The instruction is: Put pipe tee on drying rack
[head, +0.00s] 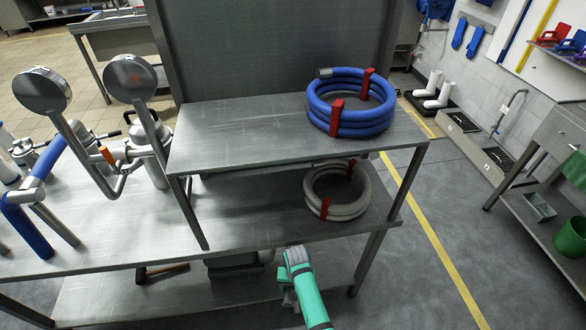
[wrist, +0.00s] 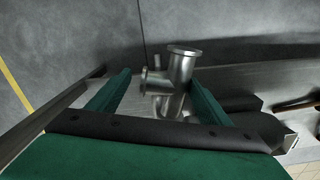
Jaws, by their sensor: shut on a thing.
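The pipe tee (wrist: 182,68) is a shiny steel fitting with flanged ends. It sits between the two green fingers of my gripper (wrist: 160,80) in the wrist view, and the gripper is shut on it. In the head view my green and grey arm (head: 306,287) reaches in at the bottom, in front of the steel bench's lower shelf. The gripper's fingers are not clear there. I cannot make out a drying rack for certain in either view.
A steel bench has a raised shelf (head: 235,133) with a coiled blue hose (head: 350,105). A pale hose (head: 337,190) lies on the worktop beneath. A dark block (wrist: 242,103) and a handled tool (wrist: 296,104) are close to my gripper. Open floor lies right of the bench.

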